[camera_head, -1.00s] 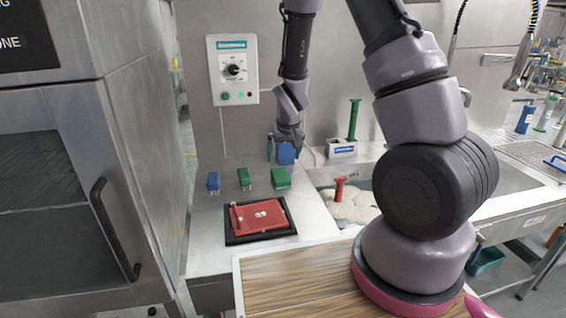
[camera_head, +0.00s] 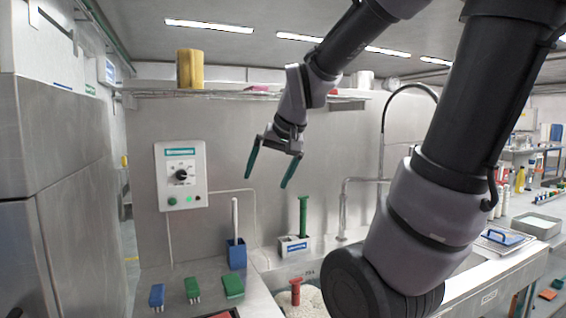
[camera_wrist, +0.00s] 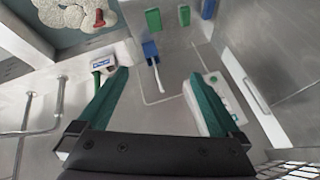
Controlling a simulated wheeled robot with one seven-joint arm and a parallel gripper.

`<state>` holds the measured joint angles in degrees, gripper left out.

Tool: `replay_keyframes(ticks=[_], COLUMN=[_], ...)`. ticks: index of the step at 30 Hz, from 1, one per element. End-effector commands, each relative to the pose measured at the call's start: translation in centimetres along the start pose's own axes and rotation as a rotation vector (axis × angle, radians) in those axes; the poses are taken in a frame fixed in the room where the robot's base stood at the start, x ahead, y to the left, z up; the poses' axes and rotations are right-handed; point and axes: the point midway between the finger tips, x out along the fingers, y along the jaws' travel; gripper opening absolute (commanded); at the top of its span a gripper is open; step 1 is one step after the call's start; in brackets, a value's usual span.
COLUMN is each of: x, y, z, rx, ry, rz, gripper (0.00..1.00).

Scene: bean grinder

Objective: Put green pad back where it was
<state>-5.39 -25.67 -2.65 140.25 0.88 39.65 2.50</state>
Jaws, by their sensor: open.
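A wide green block (camera_head: 233,287), which looks like the green pad, lies on the steel counter at the lower left. To its left is a smaller green piece with pale prongs (camera_head: 192,290). Both also show at the top of the wrist view, the wide block (camera_wrist: 153,20) and the smaller piece (camera_wrist: 184,15). I cannot tell for sure which one the task calls the pad. My gripper (camera_head: 269,181) is open and empty, its teal fingers spread and pointing down, well above the counter, in front of the steel wall.
A blue holder (camera_head: 237,254) with a white handle stands under my gripper. Beside it is a white holder (camera_head: 293,246) with a green handle. A blue pronged piece (camera_head: 157,296) lies leftmost. A wall control box (camera_head: 181,175) is left; a shelf (camera_head: 230,95) carries a yellow block (camera_head: 190,69).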

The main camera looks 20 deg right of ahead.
Motion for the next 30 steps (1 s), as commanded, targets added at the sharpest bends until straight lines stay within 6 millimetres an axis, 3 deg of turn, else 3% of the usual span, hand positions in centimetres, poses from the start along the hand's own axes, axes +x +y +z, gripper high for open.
replay_keyframes(ticks=[1,3,9,30], x=[-2.1,-4.2,-7.4,-7.8], y=[0.2,0.4,0.7,0.8], z=[0.7,2.0,4.5,5.0], rx=[0.013,0.027,0.05,0.054], ry=[0.024,0.036,0.057,0.058], rz=[-0.012,-0.022,-0.038,-0.04], gripper=[1.0,1.0,1.0,1.0])
